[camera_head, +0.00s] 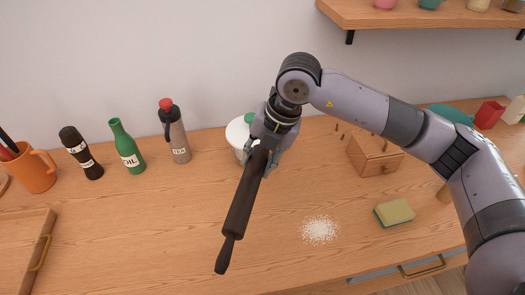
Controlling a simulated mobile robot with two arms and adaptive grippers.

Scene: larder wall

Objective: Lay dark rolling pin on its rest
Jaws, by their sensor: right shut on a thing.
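The dark rolling pin (244,203) is held in my right gripper (262,156), whose fingers close around its upper part. The pin slants down and left over the worktop, its thin dark handle at the lower end. Its upper end is hidden by the gripper. I cannot make out the rest for certain; a few small upright pegs (338,127) stand behind a small wooden box (374,156) to the right. My left gripper is out of view.
A white container with a green knob (238,132) stands just behind the gripper. A flask (174,134), green oil bottle (126,147), dark bottle (81,154) and orange mug (33,170) stand left. White powder (320,230) and a sponge (394,213) lie right. The front-left middle is clear.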

